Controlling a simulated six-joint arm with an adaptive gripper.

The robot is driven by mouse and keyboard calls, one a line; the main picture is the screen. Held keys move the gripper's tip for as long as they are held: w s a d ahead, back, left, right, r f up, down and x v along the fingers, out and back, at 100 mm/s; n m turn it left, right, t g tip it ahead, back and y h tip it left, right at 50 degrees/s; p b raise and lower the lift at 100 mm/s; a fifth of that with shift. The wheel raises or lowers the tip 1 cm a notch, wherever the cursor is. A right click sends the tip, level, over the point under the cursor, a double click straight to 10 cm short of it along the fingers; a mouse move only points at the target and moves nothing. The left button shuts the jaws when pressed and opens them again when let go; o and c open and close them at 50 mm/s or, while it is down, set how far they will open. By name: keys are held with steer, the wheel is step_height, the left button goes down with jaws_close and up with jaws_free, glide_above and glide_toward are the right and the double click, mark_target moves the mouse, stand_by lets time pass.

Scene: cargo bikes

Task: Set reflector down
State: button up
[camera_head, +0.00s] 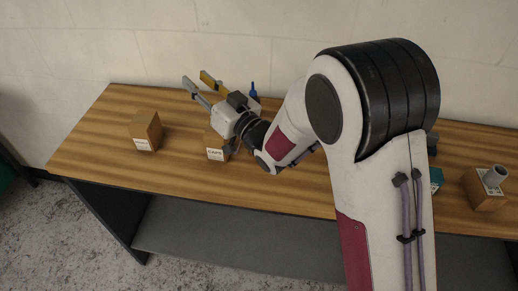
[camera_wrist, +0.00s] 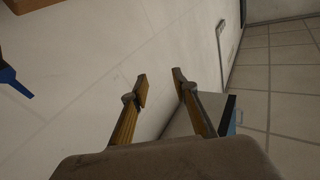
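No reflector can be made out in either view. My gripper (camera_head: 197,79) is above the back left part of the wooden bench (camera_head: 100,124), with its two fingers pointing up and left, towards the wall. In the wrist view my gripper (camera_wrist: 161,88) shows two fingers apart with a clear gap and nothing held between them.
A cardboard box (camera_head: 147,130) stands at the left, and a box labelled CAPS (camera_head: 216,153) is partly hidden below my gripper. A blue object (camera_head: 253,90) stands behind. At the right are a teal object (camera_head: 437,180) and a box (camera_head: 484,192) with a grey cylinder (camera_head: 494,175).

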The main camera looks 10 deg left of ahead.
steer(key=d+n+g, duration=0.2)
steer(key=n+g, duration=0.1)
steer(key=n+g+h, duration=0.3)
steer(key=n+g, duration=0.1)
steer(key=g, duration=0.3)
glide_above(245, 152)
steer(key=s+d, duration=0.1)
steer(key=d, duration=0.5)
step_height(245, 152, down, 9)
steer(key=shift+d+f, duration=0.1)
steer(key=shift+f, duration=0.1)
step_height(245, 152, down, 4)
steer(key=shift+d+f, duration=0.1)
steer(key=shift+d, duration=0.05)
steer(key=shift+f, duration=0.55)
steer(key=shift+x, duration=1.3)
steer(key=shift+f+x, duration=0.25)
steer(key=shift+x, duration=2.35)
